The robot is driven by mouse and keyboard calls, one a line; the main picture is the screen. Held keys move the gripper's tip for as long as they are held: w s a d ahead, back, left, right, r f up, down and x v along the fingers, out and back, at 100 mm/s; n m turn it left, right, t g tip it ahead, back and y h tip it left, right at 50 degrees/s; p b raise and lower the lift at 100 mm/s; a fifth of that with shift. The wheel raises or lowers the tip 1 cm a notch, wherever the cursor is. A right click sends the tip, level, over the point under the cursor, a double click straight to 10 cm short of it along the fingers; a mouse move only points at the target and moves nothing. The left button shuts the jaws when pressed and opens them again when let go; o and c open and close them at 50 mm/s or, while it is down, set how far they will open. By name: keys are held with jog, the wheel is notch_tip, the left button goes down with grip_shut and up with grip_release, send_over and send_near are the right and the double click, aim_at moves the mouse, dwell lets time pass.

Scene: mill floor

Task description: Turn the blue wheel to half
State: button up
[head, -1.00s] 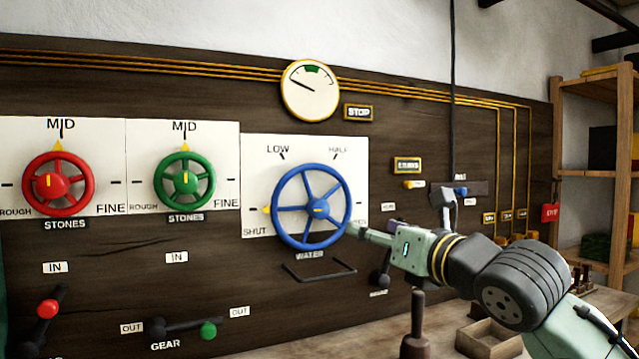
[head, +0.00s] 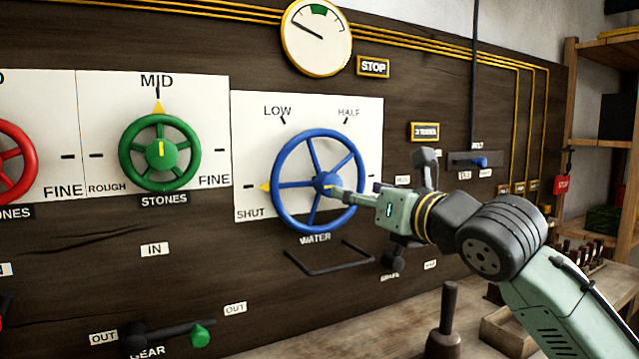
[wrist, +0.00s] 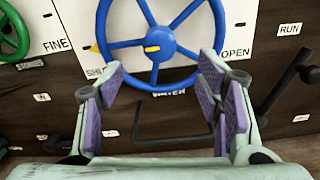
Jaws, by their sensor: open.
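The blue wheel (head: 282,184) is mounted on a white plate marked SHUT, LOW and HALF, with a WATER label below it. Its yellow pointer (head: 265,187) is at the left, by SHUT. In the wrist view the wheel (wrist: 190,54) is ahead, and an OPEN mark shows to its right. My gripper (head: 338,190) is in front of the wheel, near its hub and right side in the head view. In the wrist view my gripper's (wrist: 160,85) purple-padded fingers are spread wide below the wheel's hub, with nothing between them. I cannot tell if a finger touches the wheel.
A green wheel (head: 127,150) and a red wheel (head: 28,160) are to the left. A dark bar handle (head: 328,268) juts out below the blue wheel. A dark lever (wrist: 287,80) is at the right in the wrist view. A gauge (head: 317,53) hangs above.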

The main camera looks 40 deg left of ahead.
aim_at(334, 185)
jog(key=p+x, duration=0.2)
jog(key=x, duration=0.7)
jog(key=shift+a+r+p, duration=0.15)
jog(key=shift+a+p, duration=0.05)
jog(key=shift+p, duration=0.1)
jog(key=shift+w+a, duration=0.3)
jog(key=shift+a, duration=0.3)
jog(key=shift+c, duration=0.3)
jog(key=c, duration=1.1)
